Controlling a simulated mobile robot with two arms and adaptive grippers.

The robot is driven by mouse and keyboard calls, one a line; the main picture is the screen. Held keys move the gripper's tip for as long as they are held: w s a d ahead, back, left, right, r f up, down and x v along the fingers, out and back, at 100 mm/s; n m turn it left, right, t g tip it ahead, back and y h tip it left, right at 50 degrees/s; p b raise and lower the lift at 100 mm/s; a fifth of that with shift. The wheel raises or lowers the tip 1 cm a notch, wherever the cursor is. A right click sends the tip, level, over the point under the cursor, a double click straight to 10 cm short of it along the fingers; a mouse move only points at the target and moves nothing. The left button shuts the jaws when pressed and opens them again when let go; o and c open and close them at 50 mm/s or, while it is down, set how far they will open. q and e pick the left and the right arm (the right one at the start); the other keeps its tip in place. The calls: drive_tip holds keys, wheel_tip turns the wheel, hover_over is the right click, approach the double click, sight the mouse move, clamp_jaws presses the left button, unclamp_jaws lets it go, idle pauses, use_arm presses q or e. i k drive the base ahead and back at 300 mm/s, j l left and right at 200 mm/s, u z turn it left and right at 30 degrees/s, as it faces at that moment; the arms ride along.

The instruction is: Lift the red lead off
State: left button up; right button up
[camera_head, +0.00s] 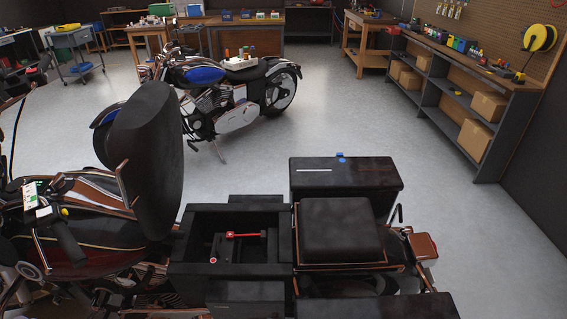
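A short red lead (245,235) lies across the inside of an open black compartment (187,240) on the near motorcycle. Its left end has a slightly thicker red part, and its right end meets a dark piece. I cannot tell how either end is fastened. A small red and white round part (212,260) sits lower left of it in the same compartment. The large black seat (150,145) stands tipped up to the left of the compartment. I cannot make out either of my grippers in this view.
A black box (345,174) with a blue latch stands behind a dark square pad (340,229), right of the compartment. A white and green device (38,203) lies on the tank at left. A blue motorcycle (225,100) stands behind. The floor (450,205) at right is clear.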

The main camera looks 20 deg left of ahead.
sight(229, 235)
drive_tip(key=u, duration=1.2)
drive_tip(key=j+z, duration=0.2)
drive_tip(key=z, duration=0.25)
drive_tip(key=i+j+z, duration=0.1)
drive_tip(key=z, duration=0.35)
drive_tip(key=j+z, duration=0.3)
drive_tip(key=z, duration=0.2)
